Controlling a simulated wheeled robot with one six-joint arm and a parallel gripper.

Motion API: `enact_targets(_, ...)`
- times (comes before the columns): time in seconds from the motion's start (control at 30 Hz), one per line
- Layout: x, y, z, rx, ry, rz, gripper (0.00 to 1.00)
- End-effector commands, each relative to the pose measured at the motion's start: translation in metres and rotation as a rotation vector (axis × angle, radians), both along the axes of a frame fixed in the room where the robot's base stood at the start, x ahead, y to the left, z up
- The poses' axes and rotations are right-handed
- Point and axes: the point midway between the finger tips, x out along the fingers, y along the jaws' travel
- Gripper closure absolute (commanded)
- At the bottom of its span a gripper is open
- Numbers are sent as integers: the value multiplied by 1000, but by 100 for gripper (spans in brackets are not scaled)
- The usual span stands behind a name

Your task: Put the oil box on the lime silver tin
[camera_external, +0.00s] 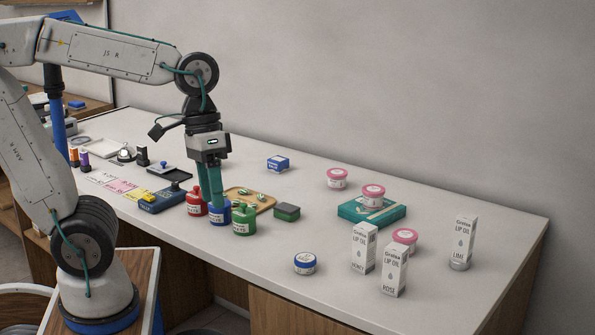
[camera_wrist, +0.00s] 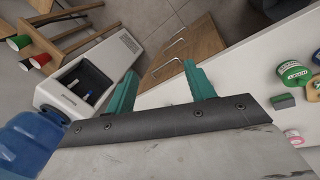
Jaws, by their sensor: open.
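A white lip oil box marked LIME (camera_external: 464,238) stands upright on a low silver tin (camera_external: 460,265) at the right end of the counter. Two more white lip oil boxes, one marked HONEY (camera_external: 364,248) and one marked ROSE (camera_external: 394,270), stand upright to its left. My gripper (camera_external: 210,204) points down, open, beside the red and blue jars, well left of the boxes. Its teal fingers also show in the wrist view (camera_wrist: 160,72), with nothing seen between them. The lip oil boxes cannot be made out in the wrist view.
Red (camera_external: 195,205), blue (camera_external: 218,218) and green (camera_external: 243,221) jars crowd my fingers. A wooden tray (camera_external: 265,206), a dark green block (camera_external: 287,212), a teal box (camera_external: 352,215), several pink-lidded tubs and a blue-lidded tub (camera_external: 305,264) lie between my gripper and the lime box.

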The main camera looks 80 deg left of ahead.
Motion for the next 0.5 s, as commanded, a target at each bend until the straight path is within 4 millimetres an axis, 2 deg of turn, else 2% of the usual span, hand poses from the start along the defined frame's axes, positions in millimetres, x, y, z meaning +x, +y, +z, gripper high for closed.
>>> enact_targets(0.03, -21, 4, -4, 54, -21, -66, 46)
enact_targets(0.1, -43, 12, -11, 126, -37, -151, 46)
enact_targets(0.2, -63, 22, -18, 202, -52, -235, 46)
enact_targets(0.33, -76, 29, -23, 251, -59, -290, 46)
enact_targets(0.5, -78, 31, -24, 260, -59, -299, 46)
